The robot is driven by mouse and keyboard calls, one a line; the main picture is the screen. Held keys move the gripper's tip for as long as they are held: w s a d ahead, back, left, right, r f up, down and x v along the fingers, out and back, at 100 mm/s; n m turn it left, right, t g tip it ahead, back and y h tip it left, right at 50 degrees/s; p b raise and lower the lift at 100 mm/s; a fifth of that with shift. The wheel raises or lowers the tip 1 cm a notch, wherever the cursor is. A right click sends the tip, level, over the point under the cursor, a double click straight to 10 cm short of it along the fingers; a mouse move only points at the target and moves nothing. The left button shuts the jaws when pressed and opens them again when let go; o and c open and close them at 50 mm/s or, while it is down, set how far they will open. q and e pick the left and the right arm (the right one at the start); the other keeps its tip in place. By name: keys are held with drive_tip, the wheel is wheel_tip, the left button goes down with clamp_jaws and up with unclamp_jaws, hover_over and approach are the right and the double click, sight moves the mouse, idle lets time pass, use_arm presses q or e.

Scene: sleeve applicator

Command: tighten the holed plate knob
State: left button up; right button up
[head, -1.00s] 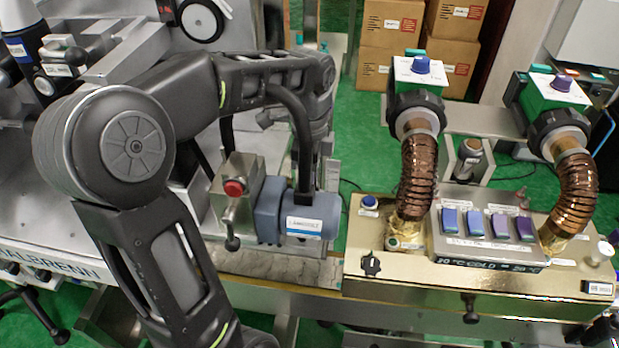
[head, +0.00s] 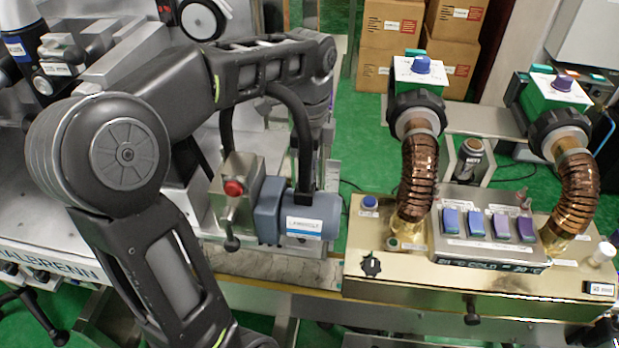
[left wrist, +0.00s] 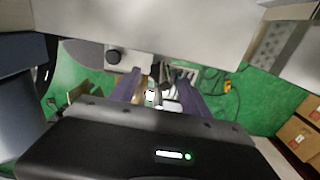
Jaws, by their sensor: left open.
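In the left wrist view my left gripper (left wrist: 160,82) is open, with its two purple-grey fingers pointing away from the camera. A thin metallic part shows between or beyond the fingers; I cannot tell its exact distance. A round dark knob (left wrist: 113,57) sits on a pale plate, just left of the left finger and apart from it. I cannot tell for sure whether this is the holed plate's knob. A pale grey plate with small holes (left wrist: 270,48) shows at the upper right. In the head view my left gripper is hidden behind my arm and the machine. My right gripper is not in view.
In the head view a blue-grey motor (head: 305,216) and a box with a red button (head: 233,188) stand beside my left arm. A brass-coloured unit (head: 400,272) with ribbed copper hoses fills the right. Boxes (head: 390,50) stand behind. A large grey panel (left wrist: 150,20) overhangs the wrist view.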

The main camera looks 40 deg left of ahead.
use_arm(q)
wheel_tip(320, 180, up, 5)
drive_tip(key=shift+p, duration=0.7)
